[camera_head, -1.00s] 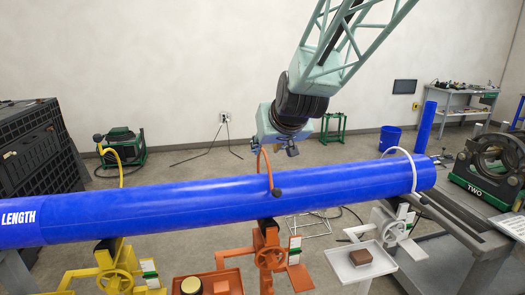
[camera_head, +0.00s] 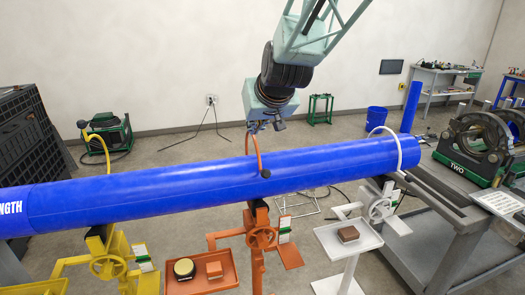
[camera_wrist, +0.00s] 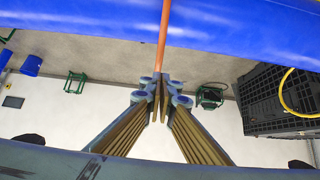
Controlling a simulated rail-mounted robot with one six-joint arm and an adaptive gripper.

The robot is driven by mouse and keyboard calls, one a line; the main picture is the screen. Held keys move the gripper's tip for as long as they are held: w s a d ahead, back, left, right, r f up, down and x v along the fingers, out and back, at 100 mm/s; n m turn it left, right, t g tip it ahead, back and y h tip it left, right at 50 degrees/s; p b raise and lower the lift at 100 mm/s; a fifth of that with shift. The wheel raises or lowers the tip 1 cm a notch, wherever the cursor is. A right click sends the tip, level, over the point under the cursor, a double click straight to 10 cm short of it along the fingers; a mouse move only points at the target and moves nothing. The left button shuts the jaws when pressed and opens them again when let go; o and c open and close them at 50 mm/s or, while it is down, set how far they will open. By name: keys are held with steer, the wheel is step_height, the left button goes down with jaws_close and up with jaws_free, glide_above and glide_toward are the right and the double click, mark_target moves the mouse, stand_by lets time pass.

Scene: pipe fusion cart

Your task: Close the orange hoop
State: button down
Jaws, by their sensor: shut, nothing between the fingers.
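The orange hoop (camera_head: 258,153) arches over the long blue pipe (camera_head: 150,192), and its dark knob end rests against or just in front of the pipe's near side. The hoop belongs to the orange stand (camera_head: 260,235), which has a handwheel below the pipe. My gripper (camera_head: 276,126) is shut and empty, just right of the hoop's upper bend, above and behind the pipe. In the wrist view the shut fingertips (camera_wrist: 160,80) meet the lower end of the visible orange hoop (camera_wrist: 164,35). I cannot tell whether they touch it.
A yellow hoop (camera_head: 104,145) stands up behind the pipe at left, over a yellow stand (camera_head: 108,262). A white hoop (camera_head: 397,143) arches over the pipe at right. A green fusion machine (camera_head: 470,150) stands far right.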

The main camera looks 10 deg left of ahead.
steer(key=shift+s+r+g+p, duration=0.85)
steer(key=shift+g+p, duration=0.25)
steer(key=shift+p, duration=1.75)
step_height(320, 180, up, 6)
steer(key=g+h+p, duration=0.4)
steer(key=g+p, duration=0.1)
steer(key=p, duration=0.8)
glide_above(264, 170)
steer(key=w, duration=0.2)
steer(key=shift+s+a, duration=0.2)
steer(key=shift+s, duration=0.05)
steer(key=shift+f, duration=0.15)
step_height(264, 170, down, 11)
steer(key=shift+w+f+p, duration=0.1)
steer(key=shift+f+p, duration=0.1)
steer(key=shift+p, duration=0.55)
steer(key=shift+s+d+f, duration=0.1)
steer(key=shift+s+f, duration=0.1)
steer(key=shift+f, duration=0.3)
steer(key=shift+s+d+f, duration=0.1)
steer(key=shift+s+f, duration=0.05)
steer(key=shift+f, duration=0.3)
steer(key=shift+s+a+f, duration=0.1)
steer(key=shift+f, duration=0.05)
